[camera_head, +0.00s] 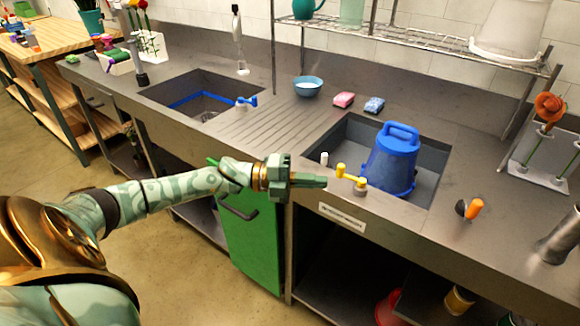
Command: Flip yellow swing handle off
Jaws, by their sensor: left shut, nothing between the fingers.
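The yellow swing handle (351,176) sits on the front rim of the right sink, left of the blue bucket. Its arm points to the left and ends in a small yellow knob. My left gripper (318,181) is shut and empty. It is just left of the yellow handle, at about the counter's front edge, with its fingertips pointing right at it. A small gap seems to lie between the fingertips and the handle. My right gripper is not in view.
The blue bucket (393,160) stands in the right sink (432,160), close behind the handle. A blue swing handle (247,102) is at the left sink. An orange-handled tool (473,209) lies on the right counter. A green cabinet door (252,240) is below my arm.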

